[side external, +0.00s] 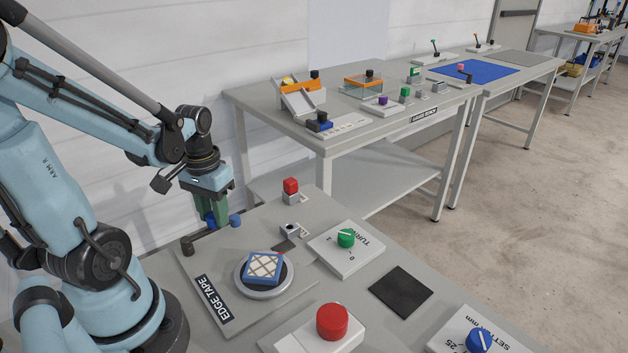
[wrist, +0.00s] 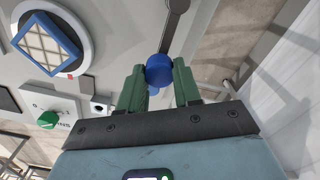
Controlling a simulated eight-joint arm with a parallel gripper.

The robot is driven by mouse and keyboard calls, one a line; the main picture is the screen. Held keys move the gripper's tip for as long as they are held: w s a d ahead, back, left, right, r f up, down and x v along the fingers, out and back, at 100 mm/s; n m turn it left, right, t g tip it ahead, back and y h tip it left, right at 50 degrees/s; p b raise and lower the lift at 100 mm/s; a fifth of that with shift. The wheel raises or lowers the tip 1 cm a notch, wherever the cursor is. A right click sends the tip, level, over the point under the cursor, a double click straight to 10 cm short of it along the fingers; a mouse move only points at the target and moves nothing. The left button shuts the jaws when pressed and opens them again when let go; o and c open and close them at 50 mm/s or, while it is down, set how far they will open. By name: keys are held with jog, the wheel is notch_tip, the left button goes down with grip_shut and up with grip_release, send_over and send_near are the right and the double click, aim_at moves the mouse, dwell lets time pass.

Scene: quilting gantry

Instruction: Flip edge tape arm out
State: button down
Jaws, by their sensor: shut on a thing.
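The edge tape arm is a dark lever (wrist: 176,25) with a blue round knob (wrist: 159,69) at its end. My gripper (wrist: 160,75) is shut on that knob, with one green finger on each side. In the side external view my gripper (side external: 221,212) is low over the plate labelled EDGE TAPE (side external: 213,300), at its far left edge. The lever's dark pivot post (side external: 187,245) stands left of my gripper there. A blue cylinder (side external: 235,220) shows just right of the fingers. The fingers partly hide the knob.
A turntable (side external: 262,292) holding a blue-framed quilted block (side external: 263,268) sits on the plate. Another bench (side external: 350,115) stands behind.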

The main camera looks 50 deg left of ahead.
jog(key=c, duration=0.8)
grip_release()
jog(key=shift+a, duration=0.1)
jog(key=shift+r, duration=6.05)
